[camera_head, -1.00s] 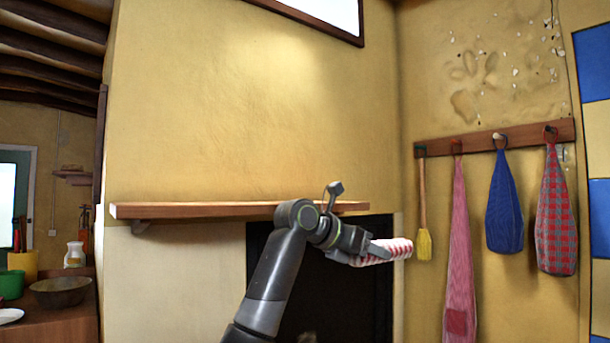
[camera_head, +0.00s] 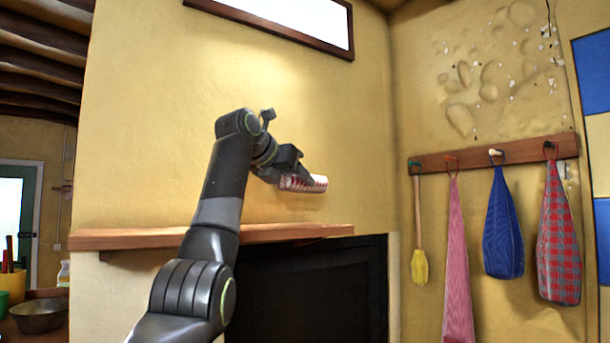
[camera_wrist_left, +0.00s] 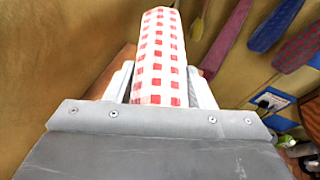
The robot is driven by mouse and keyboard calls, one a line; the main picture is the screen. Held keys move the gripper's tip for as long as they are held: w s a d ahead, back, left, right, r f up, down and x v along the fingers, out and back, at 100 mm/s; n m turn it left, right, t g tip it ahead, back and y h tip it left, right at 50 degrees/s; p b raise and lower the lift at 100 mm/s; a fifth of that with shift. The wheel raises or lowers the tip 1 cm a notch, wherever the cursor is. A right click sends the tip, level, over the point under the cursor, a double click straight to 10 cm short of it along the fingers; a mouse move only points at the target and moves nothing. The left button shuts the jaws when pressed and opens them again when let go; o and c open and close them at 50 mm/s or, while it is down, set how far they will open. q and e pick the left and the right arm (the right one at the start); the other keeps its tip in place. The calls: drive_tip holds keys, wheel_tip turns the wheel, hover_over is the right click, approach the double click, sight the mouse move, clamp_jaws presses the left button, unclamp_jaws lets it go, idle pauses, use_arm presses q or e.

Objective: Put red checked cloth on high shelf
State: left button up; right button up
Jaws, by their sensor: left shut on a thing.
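The red checked cloth (camera_head: 306,183) is a rolled red-and-white bundle. My left gripper (camera_head: 293,180) is shut on it and holds it roughly level, above the high shelf and apart from it. In the left wrist view the cloth (camera_wrist_left: 160,58) lies between the two fingers and points away from the gripper (camera_wrist_left: 160,92). The high shelf (camera_head: 290,231) is a wooden plank on the yellow wall. My arm crosses in front of part of the shelf. My right gripper is not in view.
A dark opening (camera_head: 320,290) lies under the shelf. A peg rail (camera_head: 520,150) on the right wall holds a yellow brush (camera_head: 419,266), a pink cloth (camera_head: 457,260), a blue cloth (camera_head: 502,230) and a red-grey checked cloth (camera_head: 558,240). The visible shelf top looks clear.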

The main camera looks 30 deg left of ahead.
sight(285, 189)
use_arm(q)
drive_tip(key=shift+w+a+f, duration=0.1)
drive_tip(key=shift+a+f, duration=0.05)
drive_tip(key=shift+a, duration=0.05)
drive_tip(key=shift+s+a+f+b, duration=0.1)
drive_tip(key=shift+s+f+b, duration=0.1)
drive_tip(key=shift+b, duration=0.1)
drive_tip(key=shift+s+a+f+b, duration=0.3)
drive_tip(key=shift+s+f+b, duration=0.5)
drive_tip(key=shift+f+b, duration=0.15)
drive_tip(key=shift+w+d+f+b, duration=0.1)
drive_tip(key=shift+w+f+b, duration=0.1)
drive_tip(key=shift+f+b, duration=0.35)
drive_tip(key=shift+w+d+f+b, duration=0.1)
drive_tip(key=shift+w+f+b, duration=0.05)
drive_tip(key=shift+f+b, duration=0.3)
drive_tip(key=shift+w+f+b, duration=0.15)
drive_tip(key=shift+f+b, duration=0.4)
drive_tip(key=shift+f, duration=0.25)
drive_tip(key=shift+s+a+f, duration=0.1)
drive_tip(key=shift+s+f, duration=0.1)
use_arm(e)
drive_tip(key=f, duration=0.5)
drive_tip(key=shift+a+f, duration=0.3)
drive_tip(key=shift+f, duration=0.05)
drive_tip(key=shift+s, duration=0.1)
